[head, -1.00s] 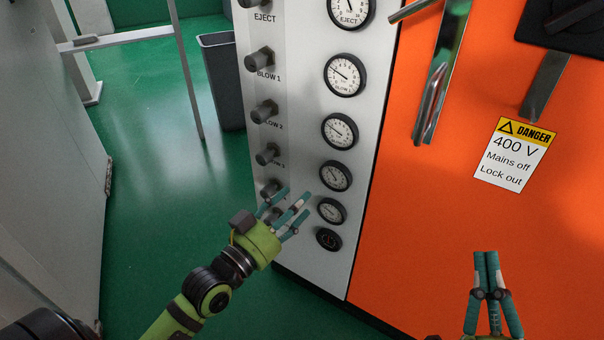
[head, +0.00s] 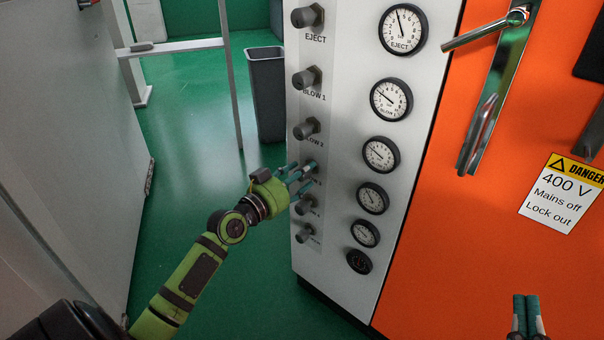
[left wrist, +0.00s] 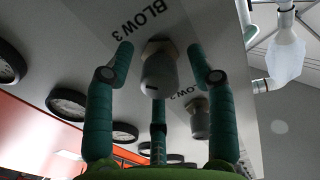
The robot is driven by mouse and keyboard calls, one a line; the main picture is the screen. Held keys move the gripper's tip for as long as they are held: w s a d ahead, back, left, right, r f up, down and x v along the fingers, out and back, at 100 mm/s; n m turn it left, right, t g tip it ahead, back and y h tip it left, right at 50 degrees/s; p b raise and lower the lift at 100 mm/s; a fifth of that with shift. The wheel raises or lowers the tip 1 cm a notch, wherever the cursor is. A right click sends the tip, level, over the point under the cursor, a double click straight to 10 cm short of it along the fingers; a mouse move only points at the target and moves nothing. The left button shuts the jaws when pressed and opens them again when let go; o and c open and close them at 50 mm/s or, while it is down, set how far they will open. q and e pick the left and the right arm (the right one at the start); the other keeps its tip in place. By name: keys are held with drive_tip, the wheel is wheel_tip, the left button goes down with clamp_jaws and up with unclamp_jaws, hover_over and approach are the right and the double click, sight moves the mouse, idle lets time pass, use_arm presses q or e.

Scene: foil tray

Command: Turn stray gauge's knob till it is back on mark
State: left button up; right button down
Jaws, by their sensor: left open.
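My left gripper (head: 300,178) is at the knob column, by the fourth knob from the top, which it mostly covers in the head view. In the left wrist view its fingers (left wrist: 160,75) are spread open around a grey knob (left wrist: 158,78) beside a BLOW 3 label, with no clear contact. The gauges run down the white panel: EJECT (head: 403,28), BLOW 1 (head: 391,99), then smaller ones (head: 381,154), (head: 373,198), (head: 365,233). Their needles are too small to compare with any mark. My right gripper (head: 527,312) is low at the right, its fingers close together, apart from the panel.
Other knobs are EJECT (head: 307,15), BLOW 1 (head: 306,79), BLOW 2 (head: 307,128) and two lower ones (head: 308,206), (head: 305,234). A dark dial (head: 359,261) sits lowest. A metal handle (head: 485,35) juts from the orange door. A grey bin (head: 267,95) stands behind the panel.

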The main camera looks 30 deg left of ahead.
use_arm(q)
drive_tip(key=shift+w, duration=0.3)
clamp_jaws()
use_arm(e)
drive_tip(key=shift+r, duration=0.1)
use_arm(q)
drive_tip(key=n+p, duration=0.1)
drive_tip(key=n, duration=0.2)
drive_tip(key=shift+d+r+n, duration=0.1)
drive_tip(key=shift+n, duration=0.2)
drive_tip(key=n+p, duration=0.1)
drive_tip(key=n, duration=0.2)
drive_tip(key=shift+n, duration=0.6)
use_arm(e)
drive_tip(key=d+f+g+h, duration=0.2)
drive_tip(key=f+g, duration=0.1)
drive_tip(key=f, duration=0.4)
drive_tip(key=w+d+f+m+g+h, duration=0.1)
drive_tip(key=f+g+h, duration=0.1)
drive_tip(key=f+g, duration=0.2)
drive_tip(key=shift+d+f+m+g+h, duration=0.3)
drive_tip(key=shift+d+f, duration=0.1)
drive_tip(key=shift+f, duration=1.05)
drive_tip(key=shift+w, duration=0.1)
